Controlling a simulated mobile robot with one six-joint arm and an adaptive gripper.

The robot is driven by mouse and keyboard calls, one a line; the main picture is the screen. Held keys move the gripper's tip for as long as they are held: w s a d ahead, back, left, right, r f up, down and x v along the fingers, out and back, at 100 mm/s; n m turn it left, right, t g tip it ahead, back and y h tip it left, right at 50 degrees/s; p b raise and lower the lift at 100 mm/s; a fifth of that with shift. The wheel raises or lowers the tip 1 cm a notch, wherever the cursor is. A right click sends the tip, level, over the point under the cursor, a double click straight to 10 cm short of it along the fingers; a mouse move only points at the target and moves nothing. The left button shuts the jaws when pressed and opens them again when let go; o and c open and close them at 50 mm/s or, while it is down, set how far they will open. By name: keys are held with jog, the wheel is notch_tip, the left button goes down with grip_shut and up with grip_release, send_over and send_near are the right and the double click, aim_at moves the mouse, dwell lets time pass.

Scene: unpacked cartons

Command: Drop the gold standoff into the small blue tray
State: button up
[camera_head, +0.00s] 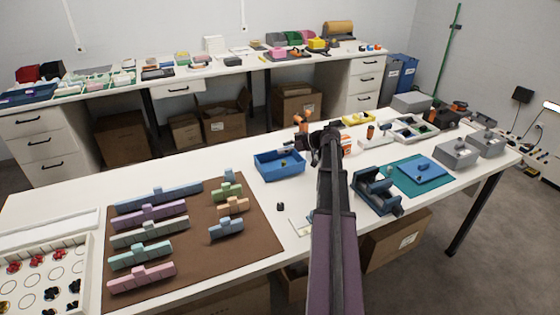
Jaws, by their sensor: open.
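The small blue tray (283,176) stands on the front table, left of my arm. A tiny yellowish piece (284,163) shows inside it; it may be the gold standoff, but it is too small to tell. My gripper (321,150) is at the far end of my dark arm, just right of the tray and apart from it. Its jaws are open, with nothing visible in them. My arm hides part of the table behind and below it.
A brown mat (193,240) with several coloured stepped blocks lies left of the tray. A small dark piece (280,206) sits in front of it. A blue vise (376,190) and a teal mat (410,186) are right of my arm.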

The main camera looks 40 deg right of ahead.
jog(key=s+d+r+p, duration=0.2)
jog(key=s+r+p, duration=0.1)
jog(key=r+p, duration=0.5)
jog(key=s+d+r+m+h+p, duration=0.1)
jog(key=s+r+p, duration=0.3)
jog(key=r+p, duration=0.4)
jog(key=s+d+r+p, duration=0.2)
jog(key=s+r+p, duration=0.2)
jog(key=r+p, duration=0.5)
jog(key=shift+s+d+r+t, duration=0.25)
jog(key=shift+d+r+t, duration=0.05)
jog(key=shift+d, duration=0.05)
dwell(0.4)
dwell(0.9)
jog(key=w+a+f+m+g, duration=0.1)
jog(key=w+a+f+g, duration=0.15)
jog(key=a, duration=1.05)
jog(key=w+a+f+m+g, duration=0.15)
jog(key=a+f+g, duration=0.25)
jog(key=a, duration=0.8)
jog(key=s+a+f+m+g+h, duration=0.1)
jog(key=s+a, duration=0.3)
jog(key=a, duration=0.8)
jog(key=s+a+f+m+g+h, duration=0.1)
jog(key=s+a+f+g+h, duration=0.2)
jog(key=a, duration=0.9)
jog(key=shift+s+m+g+h, duration=0.35)
jog(key=shift+s+g+h, duration=0.2)
jog(key=shift+s+h, duration=0.45)
